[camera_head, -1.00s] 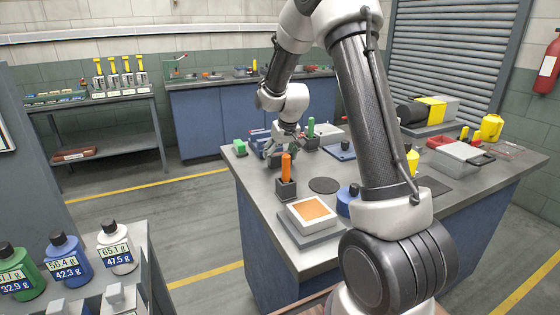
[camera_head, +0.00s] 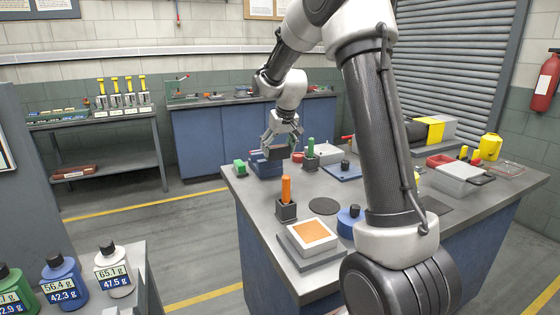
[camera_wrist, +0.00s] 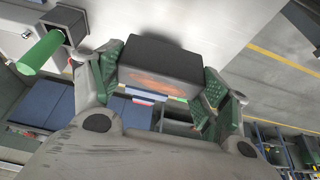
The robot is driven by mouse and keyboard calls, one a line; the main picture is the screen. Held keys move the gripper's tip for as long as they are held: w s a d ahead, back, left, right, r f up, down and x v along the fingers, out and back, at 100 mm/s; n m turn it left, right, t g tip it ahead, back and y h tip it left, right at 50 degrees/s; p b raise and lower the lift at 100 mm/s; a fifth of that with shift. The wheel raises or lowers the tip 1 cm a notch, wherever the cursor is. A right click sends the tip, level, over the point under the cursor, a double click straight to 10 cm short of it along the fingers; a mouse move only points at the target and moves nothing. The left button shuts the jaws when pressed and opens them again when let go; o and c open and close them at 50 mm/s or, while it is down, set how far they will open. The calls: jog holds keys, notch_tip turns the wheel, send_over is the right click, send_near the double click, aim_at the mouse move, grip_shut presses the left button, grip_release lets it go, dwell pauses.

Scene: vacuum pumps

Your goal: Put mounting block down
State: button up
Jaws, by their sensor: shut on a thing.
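My gripper (camera_head: 281,145) is shut on a dark grey block, the mounting block (camera_head: 278,153), above the far left part of the workbench (camera_head: 255,195). In the wrist view the block (camera_wrist: 160,62) sits between the two green finger pads, with an orange patch on the face towards the camera. In the head view it is just above or in front of a blue item (camera_head: 264,168) near the bench edge. I cannot tell whether it touches anything.
A green handle (camera_head: 310,147) in a dark holder stands just right of my gripper. An orange handle (camera_head: 286,190) in a square holder stands nearer. A round dark pad (camera_head: 323,206) is bare.

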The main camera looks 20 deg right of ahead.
jog(key=w, duration=1.1)
jog(key=shift+w+r, duration=0.2)
jog(key=shift+r, duration=0.1)
jog(key=shift+f, duration=0.1)
jog(key=shift+f, duration=2.4)
jog(key=shift+f, duration=0.15)
jog(key=shift+f, duration=0.6)
jog(key=shift+f, duration=0.2)
jog(key=o, duration=1.5)
jog(key=shift+f, duration=0.1)
